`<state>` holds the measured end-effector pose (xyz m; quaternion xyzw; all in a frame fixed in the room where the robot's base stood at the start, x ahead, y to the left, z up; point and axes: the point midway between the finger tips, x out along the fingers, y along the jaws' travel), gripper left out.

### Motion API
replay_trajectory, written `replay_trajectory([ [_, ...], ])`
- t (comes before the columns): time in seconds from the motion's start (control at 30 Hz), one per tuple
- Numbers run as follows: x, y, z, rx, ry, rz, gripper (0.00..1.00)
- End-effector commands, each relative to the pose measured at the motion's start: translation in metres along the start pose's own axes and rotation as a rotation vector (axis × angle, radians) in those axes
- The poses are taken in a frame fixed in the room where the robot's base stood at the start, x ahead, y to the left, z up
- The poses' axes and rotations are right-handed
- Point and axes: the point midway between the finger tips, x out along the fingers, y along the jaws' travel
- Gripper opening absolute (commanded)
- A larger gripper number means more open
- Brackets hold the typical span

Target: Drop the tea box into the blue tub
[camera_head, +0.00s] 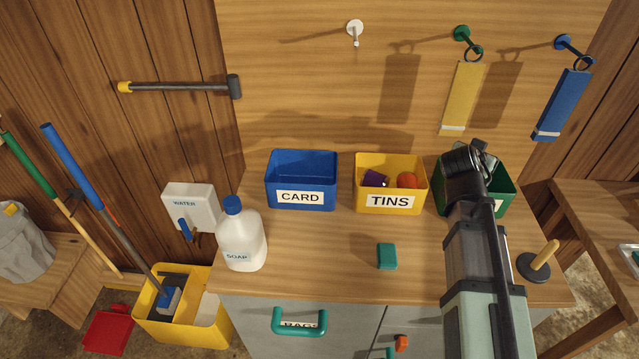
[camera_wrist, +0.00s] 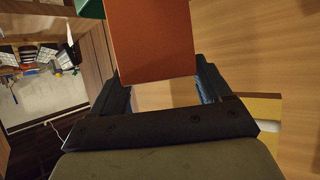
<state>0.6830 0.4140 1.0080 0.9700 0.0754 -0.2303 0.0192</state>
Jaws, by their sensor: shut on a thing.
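The blue tub (camera_head: 301,170), labelled CARD, stands at the left of the three tubs on the worktop and looks empty. In the head view my gripper (camera_head: 472,162) is over the green tub (camera_head: 505,185) at the right, apart from the blue tub. The wrist view shows my gripper (camera_wrist: 160,75) shut on a reddish-brown box (camera_wrist: 155,40). No lettering shows on it, so I cannot confirm that it is the tea box. My arm hides it in the head view.
The yellow TINS tub (camera_head: 391,170), holding a purple and an orange thing, stands between blue and green. Tags (camera_head: 461,98) hang behind.

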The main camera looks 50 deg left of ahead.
Motion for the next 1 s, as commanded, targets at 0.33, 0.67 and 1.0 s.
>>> replay_trajectory([
  [0.33, -0.031, -0.068, 0.019, 0.001, 0.0, 0.008, 0.49],
  [0.67, -0.07, -0.145, 0.039, 0.016, 0.0, 0.038, 0.49],
  [1.0, -0.116, -0.241, 0.06, 0.041, 0.005, 0.088, 0.49],
])
